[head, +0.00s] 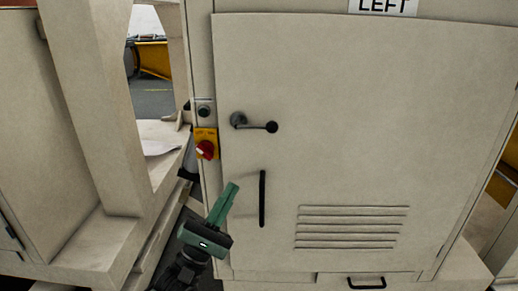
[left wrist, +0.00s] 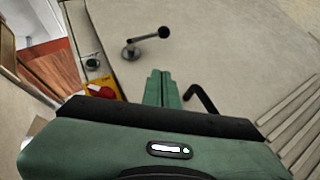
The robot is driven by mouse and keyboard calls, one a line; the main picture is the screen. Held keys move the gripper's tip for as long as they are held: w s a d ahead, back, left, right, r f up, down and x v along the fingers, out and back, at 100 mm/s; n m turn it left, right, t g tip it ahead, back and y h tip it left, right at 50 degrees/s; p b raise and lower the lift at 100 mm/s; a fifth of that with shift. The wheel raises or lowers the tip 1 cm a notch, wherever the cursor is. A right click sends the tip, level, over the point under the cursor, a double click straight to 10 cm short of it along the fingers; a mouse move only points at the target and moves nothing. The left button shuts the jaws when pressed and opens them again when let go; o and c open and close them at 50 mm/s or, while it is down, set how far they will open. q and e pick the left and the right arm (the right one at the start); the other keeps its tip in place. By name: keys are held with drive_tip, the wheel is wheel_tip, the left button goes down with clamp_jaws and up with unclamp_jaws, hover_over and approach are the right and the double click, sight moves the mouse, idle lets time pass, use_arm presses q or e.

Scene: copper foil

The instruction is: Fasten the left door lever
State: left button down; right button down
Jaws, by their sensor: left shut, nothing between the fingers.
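The left door (head: 340,120) is a cream cabinet panel under a LEFT label. Its lever (head: 254,123) is grey with a black ball knob and points right, roughly level, in the head view. The lever also shows in the left wrist view (left wrist: 146,42), above the fingers. My left gripper (head: 232,187) is green and shut with nothing in it. It is below and left of the lever, apart from it, and beside the black door handle (head: 262,198). The fingers also show in the left wrist view (left wrist: 160,76). My right gripper is not in view.
A red rotary switch on a yellow plate (head: 206,144) is left of the lever, on the cabinet frame. Slotted vents (head: 350,227) and a lower black handle (head: 367,283) are at lower right. A cream frame post (head: 95,100) stands at the left.

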use_arm(q)
drive_tip(key=x, duration=0.9)
drive_tip(key=shift+w+d+r, duration=0.1)
drive_tip(key=shift+r, duration=0.2)
drive_tip(key=d+r, duration=0.2)
drive_tip(key=shift+r+p, duration=0.35)
drive_tip(key=shift+d+r, duration=0.25)
drive_tip(key=shift+r, duration=0.15)
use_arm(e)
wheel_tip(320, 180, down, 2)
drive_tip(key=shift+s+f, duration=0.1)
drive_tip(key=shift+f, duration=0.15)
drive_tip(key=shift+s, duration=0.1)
